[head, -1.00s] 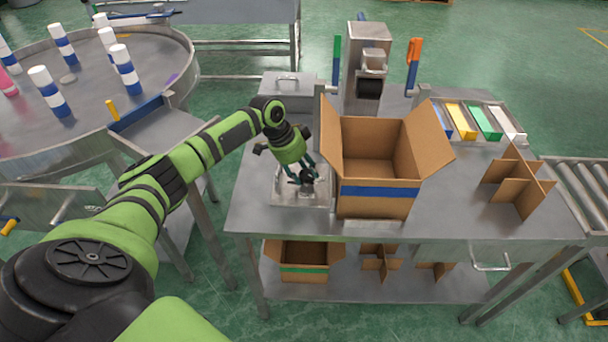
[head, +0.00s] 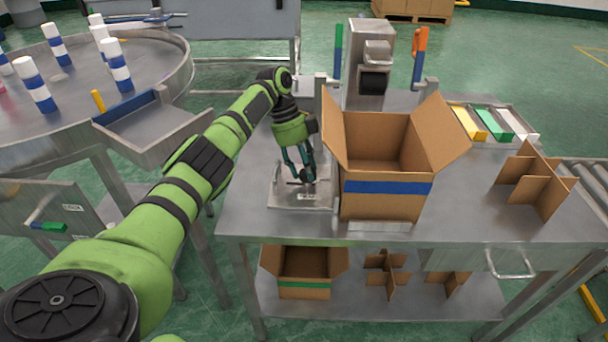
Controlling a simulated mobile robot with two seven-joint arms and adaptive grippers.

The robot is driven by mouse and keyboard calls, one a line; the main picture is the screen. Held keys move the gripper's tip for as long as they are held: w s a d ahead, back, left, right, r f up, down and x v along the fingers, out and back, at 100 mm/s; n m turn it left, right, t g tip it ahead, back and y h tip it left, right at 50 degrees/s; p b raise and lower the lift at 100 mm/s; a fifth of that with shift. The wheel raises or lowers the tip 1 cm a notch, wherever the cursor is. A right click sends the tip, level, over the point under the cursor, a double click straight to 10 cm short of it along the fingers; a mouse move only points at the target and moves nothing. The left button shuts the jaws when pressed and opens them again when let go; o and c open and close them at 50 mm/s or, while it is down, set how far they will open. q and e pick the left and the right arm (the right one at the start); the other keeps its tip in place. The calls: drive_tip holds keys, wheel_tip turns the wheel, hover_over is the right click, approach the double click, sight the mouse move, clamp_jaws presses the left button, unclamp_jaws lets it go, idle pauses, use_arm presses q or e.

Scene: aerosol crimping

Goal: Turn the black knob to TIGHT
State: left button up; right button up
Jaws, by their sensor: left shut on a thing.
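The black knob (head: 308,183) sits on a small metal plate (head: 283,200) at the front left of the steel table. My left gripper (head: 303,177) reaches down to it from above, with its fingers shut on the knob. The fingers cover much of the knob, so its pointer and any TIGHT mark cannot be read. My right gripper is not in view.
An open cardboard box (head: 386,204) with a blue stripe stands close to the right of the gripper. A steel machine (head: 370,45) stands behind it. Cardboard dividers (head: 533,180) lie at the right. A round table (head: 75,120) with striped cans is at the left.

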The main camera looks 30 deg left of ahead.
use_arm(q)
drive_tip(key=shift+w+r+m+b, duration=0.1)
drive_tip(key=shift+w+m+b, duration=0.05)
drive_tip(key=shift+m+b, duration=0.25)
idle(0.3)
drive_tip(key=o, duration=1.1)
